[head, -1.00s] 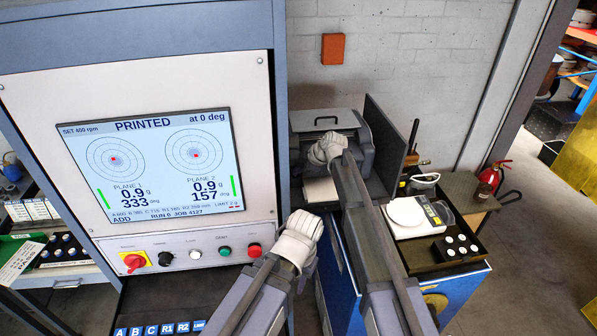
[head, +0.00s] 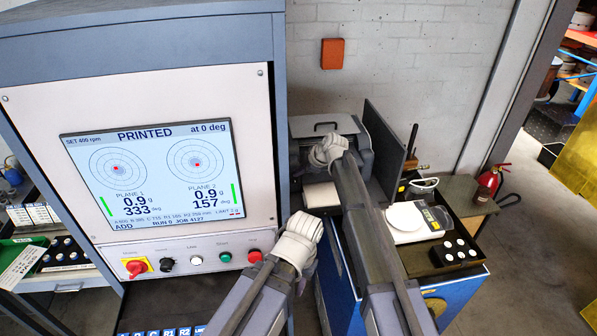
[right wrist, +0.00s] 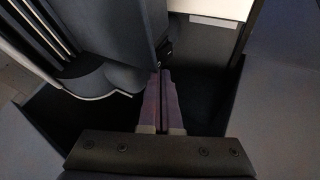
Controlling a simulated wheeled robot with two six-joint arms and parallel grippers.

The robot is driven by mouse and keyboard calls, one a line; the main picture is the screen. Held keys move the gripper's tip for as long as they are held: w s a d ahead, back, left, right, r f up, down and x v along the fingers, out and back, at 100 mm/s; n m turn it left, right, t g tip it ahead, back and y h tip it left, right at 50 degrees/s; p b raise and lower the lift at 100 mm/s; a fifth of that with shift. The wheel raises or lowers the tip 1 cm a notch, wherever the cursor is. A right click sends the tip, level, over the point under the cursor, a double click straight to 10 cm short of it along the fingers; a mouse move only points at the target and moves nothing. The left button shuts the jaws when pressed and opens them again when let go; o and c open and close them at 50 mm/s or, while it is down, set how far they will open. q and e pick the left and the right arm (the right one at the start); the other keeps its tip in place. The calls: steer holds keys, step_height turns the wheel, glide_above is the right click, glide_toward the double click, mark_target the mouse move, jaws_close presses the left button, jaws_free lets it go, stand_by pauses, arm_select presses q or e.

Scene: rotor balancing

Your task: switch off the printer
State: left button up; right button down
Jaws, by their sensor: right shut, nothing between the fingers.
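The printer (head: 301,127) is a dark grey box on the blue cabinet, right of the large machine in the head view. My right arm reaches over its front, and the pale wrist hides part of it. The fingers of my right gripper are hidden in the head view. In the right wrist view my right gripper (right wrist: 164,76) is shut and empty, its tips close to a dark housing (right wrist: 115,35). I cannot tell if they touch it. A small black detail (right wrist: 165,47) lies just past the tips; I cannot tell if it is a switch. My left arm's pale wrist shows; its fingers do not.
The machine's screen (head: 157,170) reads PRINTED, above a red rotary switch (head: 136,267) and several buttons. A dark upright panel (head: 386,142) stands right of the printer. A white scale (head: 405,222) sits in a tray farther right. A fire extinguisher (head: 487,183) stands behind.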

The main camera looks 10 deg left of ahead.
steer(key=p+v, duration=0.5)
steer(key=v, duration=0.2)
steer(key=shift+r, duration=0.25)
steer(key=shift+d, duration=0.15)
steer(key=shift+s, duration=0.1)
